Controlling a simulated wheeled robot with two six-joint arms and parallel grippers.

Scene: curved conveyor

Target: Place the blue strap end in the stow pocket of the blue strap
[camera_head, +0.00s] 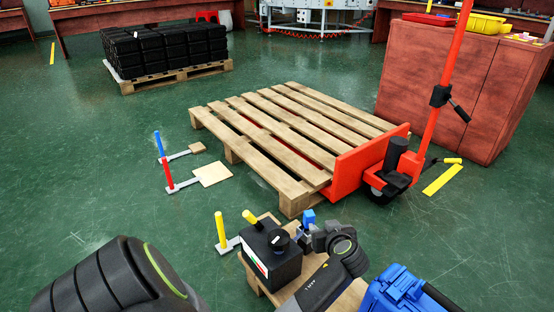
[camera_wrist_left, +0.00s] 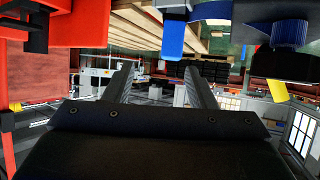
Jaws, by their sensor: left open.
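A small blue block (camera_head: 309,216), which may be the blue strap end, stands by my left gripper (camera_head: 306,234) at the near end of the pallet. In the left wrist view a blue piece (camera_wrist_left: 173,42) hangs just above the gap between the open, empty fingers of my left gripper (camera_wrist_left: 160,78). I cannot tell if they touch. A blue upright post (camera_head: 158,144) stands on a grey strip by a wooden plate, left of the pallet. I cannot make out which part is the stow pocket. My right gripper is not in view.
A wooden pallet (camera_head: 268,145) sits on a red pallet jack (camera_head: 365,165). A red post (camera_head: 168,173) and a yellow post (camera_head: 220,229) stand to the left. A black box (camera_head: 272,258) with a knob is beside my left arm. A blue case (camera_head: 395,292) is lower right.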

